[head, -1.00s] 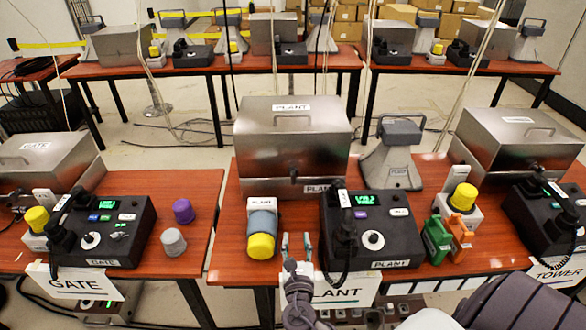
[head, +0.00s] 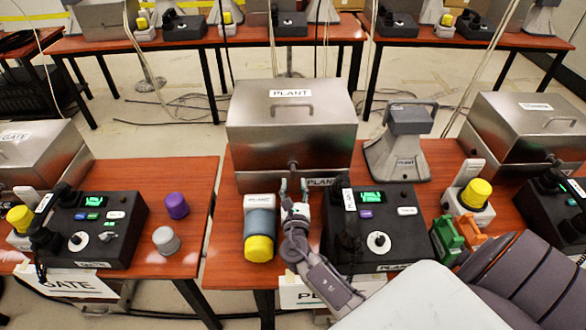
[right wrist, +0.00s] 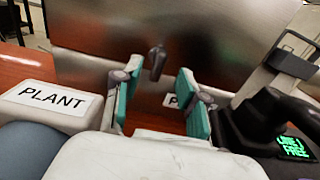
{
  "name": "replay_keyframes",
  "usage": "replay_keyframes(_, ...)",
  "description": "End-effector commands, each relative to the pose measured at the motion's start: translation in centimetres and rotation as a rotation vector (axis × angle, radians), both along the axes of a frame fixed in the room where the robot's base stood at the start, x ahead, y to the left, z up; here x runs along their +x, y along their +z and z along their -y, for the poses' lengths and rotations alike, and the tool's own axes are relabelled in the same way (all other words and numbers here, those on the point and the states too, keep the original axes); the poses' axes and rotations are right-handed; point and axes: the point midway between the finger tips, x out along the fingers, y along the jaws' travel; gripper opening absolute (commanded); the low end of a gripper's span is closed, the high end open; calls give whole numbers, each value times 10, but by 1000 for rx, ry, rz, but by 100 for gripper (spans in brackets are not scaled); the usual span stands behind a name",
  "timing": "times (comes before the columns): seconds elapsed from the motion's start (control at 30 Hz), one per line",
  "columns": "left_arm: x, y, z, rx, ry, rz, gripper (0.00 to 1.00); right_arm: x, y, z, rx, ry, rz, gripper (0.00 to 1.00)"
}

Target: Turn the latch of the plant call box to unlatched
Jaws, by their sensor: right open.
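The plant call box (head: 290,125) is a silver metal box with a PLANT label on its lid, at the middle of the head view. Its dark latch (head: 293,166) is on the lower front face. In the right wrist view the latch (right wrist: 156,62) points downward, slightly tilted. My right gripper (head: 294,186) is open and empty, just in front of the box. Its two teal fingertips stand either side of the latch's line in the right wrist view, with the latch beyond them; I see no contact. My left gripper is not in view.
Left of my right gripper stands a blue-grey cylinder with a yellow cap (head: 259,235). Close on the right is the black plant phone console (head: 372,228) with its handset. A grey horn speaker (head: 400,145) stands behind it. Green and orange clips (head: 447,238) lie further right.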

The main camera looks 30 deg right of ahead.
Motion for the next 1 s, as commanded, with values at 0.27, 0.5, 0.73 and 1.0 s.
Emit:
replay_keyframes(0.27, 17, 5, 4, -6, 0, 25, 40, 42, 0, 26, -1, 0, -1, 42)
replay_keyframes(0.5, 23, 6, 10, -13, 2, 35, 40, 54, 0, 33, -1, -1, -1, 42)
replay_keyframes(0.73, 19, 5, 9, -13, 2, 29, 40, 54, 0, 33, -1, 0, -1, 42)
replay_keyframes(1.0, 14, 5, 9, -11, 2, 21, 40, 54, 0, 33, 0, 0, 0, 0)
